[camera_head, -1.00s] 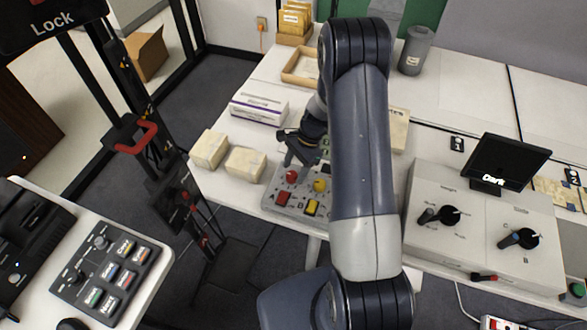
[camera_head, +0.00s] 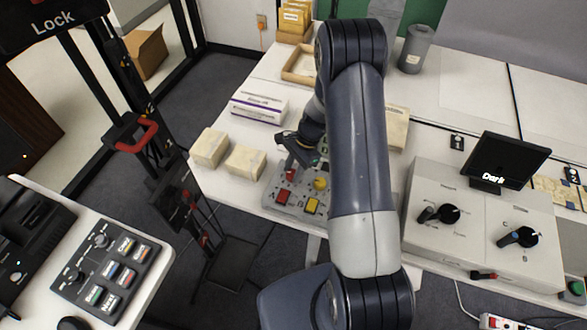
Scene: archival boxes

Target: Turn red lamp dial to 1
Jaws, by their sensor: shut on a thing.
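A grey control panel (camera_head: 268,205) lies at the front of the white table, partly hidden behind my arm. It carries a red dial (camera_head: 291,175), a yellow dial (camera_head: 320,184), a red button (camera_head: 284,197) and a yellow button (camera_head: 311,206). My gripper (camera_head: 294,166) is over the panel's left side, shut on the red dial, and covers part of it. The dial's marks are too small or hidden to read.
Two cream blocks (camera_head: 245,162) stand left of the panel, with a white and purple box (camera_head: 258,107) behind them. A large grey console (camera_head: 470,250) with two black knobs and a screen (camera_head: 497,160) reading "Dark" stands at right.

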